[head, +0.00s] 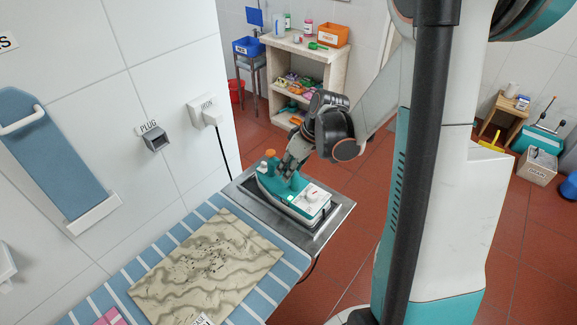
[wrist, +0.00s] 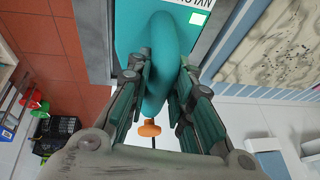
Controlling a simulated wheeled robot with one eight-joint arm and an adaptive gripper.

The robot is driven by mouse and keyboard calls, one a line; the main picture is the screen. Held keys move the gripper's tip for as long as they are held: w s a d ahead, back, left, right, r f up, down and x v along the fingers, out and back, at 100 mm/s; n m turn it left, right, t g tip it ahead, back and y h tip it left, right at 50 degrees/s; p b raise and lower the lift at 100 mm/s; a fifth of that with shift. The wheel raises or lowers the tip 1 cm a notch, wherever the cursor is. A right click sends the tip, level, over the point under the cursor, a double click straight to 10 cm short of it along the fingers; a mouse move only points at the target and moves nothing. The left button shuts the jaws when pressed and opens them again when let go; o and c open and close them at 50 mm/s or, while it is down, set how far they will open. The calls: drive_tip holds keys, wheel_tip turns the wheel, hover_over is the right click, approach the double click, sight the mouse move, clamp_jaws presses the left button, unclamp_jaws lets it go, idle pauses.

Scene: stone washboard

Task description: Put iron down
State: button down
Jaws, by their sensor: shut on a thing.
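The iron (head: 322,208) is teal and white with an orange knob, and it is over the grey metal rest (head: 318,240) at the far end of the ironing board. Whether its base touches the rest or hovers just above cannot be told. My gripper (head: 288,170) reaches it from above and is shut on its teal handle. In the wrist view the handle (wrist: 160,50) runs between the two fingers of my gripper (wrist: 163,85), and the orange knob (wrist: 150,128) shows below it. The iron's underside is hidden.
A stained beige cloth (head: 205,265) lies on the blue striped ironing board (head: 110,290). A wall socket labelled PLUG (head: 155,140) and another with a plug and black cord (head: 208,114) are on the left wall. A shelf (head: 335,75) with bottles and boxes stands behind.

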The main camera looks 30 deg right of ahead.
drive_tip(key=shift+f, duration=0.1)
drive_tip(key=c, duration=1.4)
unclamp_jaws()
drive_tip(key=p+v, duration=0.3)
drive_tip(key=v, duration=0.9)
drive_tip(key=shift+a, duration=0.1)
